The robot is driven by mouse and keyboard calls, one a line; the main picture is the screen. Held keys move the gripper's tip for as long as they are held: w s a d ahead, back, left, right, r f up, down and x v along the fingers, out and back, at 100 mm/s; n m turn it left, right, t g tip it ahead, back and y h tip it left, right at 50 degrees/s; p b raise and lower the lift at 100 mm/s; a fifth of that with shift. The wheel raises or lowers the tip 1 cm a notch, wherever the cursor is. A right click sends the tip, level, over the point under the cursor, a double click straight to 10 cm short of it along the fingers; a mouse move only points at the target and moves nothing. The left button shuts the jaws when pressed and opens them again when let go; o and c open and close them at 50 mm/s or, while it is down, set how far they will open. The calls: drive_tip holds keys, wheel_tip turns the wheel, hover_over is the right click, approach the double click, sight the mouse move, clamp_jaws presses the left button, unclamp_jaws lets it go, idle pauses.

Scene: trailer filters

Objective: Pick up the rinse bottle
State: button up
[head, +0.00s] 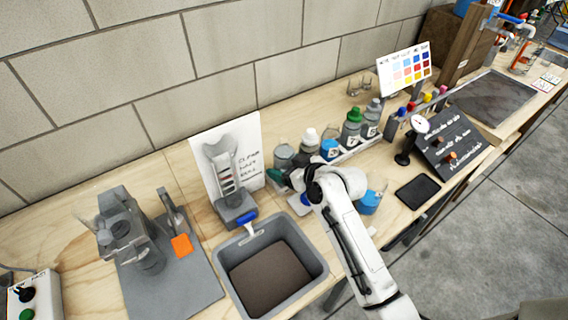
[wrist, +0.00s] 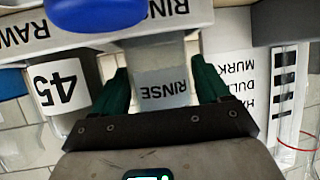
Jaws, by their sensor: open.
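The rinse bottle (wrist: 165,87) is a pale grey, see-through bottle whose RINSE label appears upside down in the wrist view. My gripper (wrist: 162,80) is open, with one green finger on each side of the bottle. Narrow gaps seem to show beside it, but contact is hard to judge. In the head view, a greyish bottle (head: 283,155) at the left end of the bottle row looks like the same one. My gripper (head: 276,176) is mostly hidden by my arm there, with a bit of green finger showing near the bottle's base.
A bottle marked 45 (wrist: 58,88) stands close beside the rinse bottle, by a RAW label. A printed card (head: 248,150) stands to the left. A grey basin (head: 316,262) sits in front. More bottles (head: 351,128) continue right along the wall.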

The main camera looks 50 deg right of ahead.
drive_tip(key=shift+w+f, duration=0.1)
drive_tip(key=shift+w, duration=0.1)
drive_tip(key=shift+c, duration=0.3)
drive_tip(key=c, duration=0.9)
